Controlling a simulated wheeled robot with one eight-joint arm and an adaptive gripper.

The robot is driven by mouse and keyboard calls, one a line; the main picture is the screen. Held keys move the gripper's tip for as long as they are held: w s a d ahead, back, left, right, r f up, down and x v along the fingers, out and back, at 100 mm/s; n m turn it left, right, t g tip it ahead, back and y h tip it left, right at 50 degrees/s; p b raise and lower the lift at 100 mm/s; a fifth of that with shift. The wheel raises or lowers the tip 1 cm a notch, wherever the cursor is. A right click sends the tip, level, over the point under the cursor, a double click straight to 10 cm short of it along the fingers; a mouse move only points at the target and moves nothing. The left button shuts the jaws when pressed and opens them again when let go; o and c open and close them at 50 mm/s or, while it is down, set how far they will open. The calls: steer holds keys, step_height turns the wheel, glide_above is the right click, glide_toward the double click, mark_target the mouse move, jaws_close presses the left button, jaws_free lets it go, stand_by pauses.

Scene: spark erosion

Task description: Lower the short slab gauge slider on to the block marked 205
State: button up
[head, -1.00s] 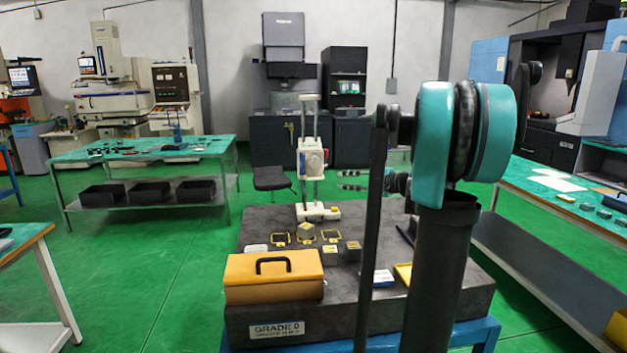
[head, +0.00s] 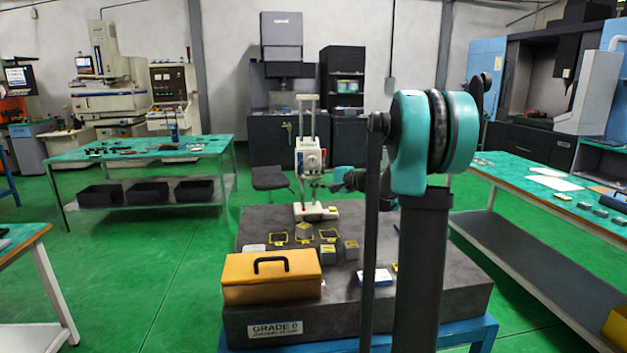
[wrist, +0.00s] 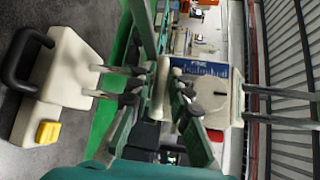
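The slab gauge (head: 315,211) stands upright at the back of the dark granite plate, a pale base with two columns. Its white slider (head: 311,160) with a round dial sits partway up the columns, well above the base. My gripper (head: 322,183) reaches in from the right, close to the slider's lower part. In the wrist view, turned sideways, the open fingers (wrist: 168,78) are spread at the slider (wrist: 208,95), one by its lower edge and one overlapping its face. I cannot tell whether they touch it. Several small blocks lie in front, one on a yellow-framed spot (head: 304,231); no 205 marking is readable.
An orange toolbox (head: 272,277) sits at the granite plate's (head: 440,285) front left. A white-and-blue card or box (head: 374,277) lies near my arm. Yellow-edged frames (head: 278,238) mark the plate before the gauge. My arm hides part of the plate's right side.

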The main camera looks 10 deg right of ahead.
jaws_close()
steer(key=shift+f, duration=2.85)
steer(key=shift+s, duration=0.1)
jaws_free()
steer(key=shift+d, duration=0.1)
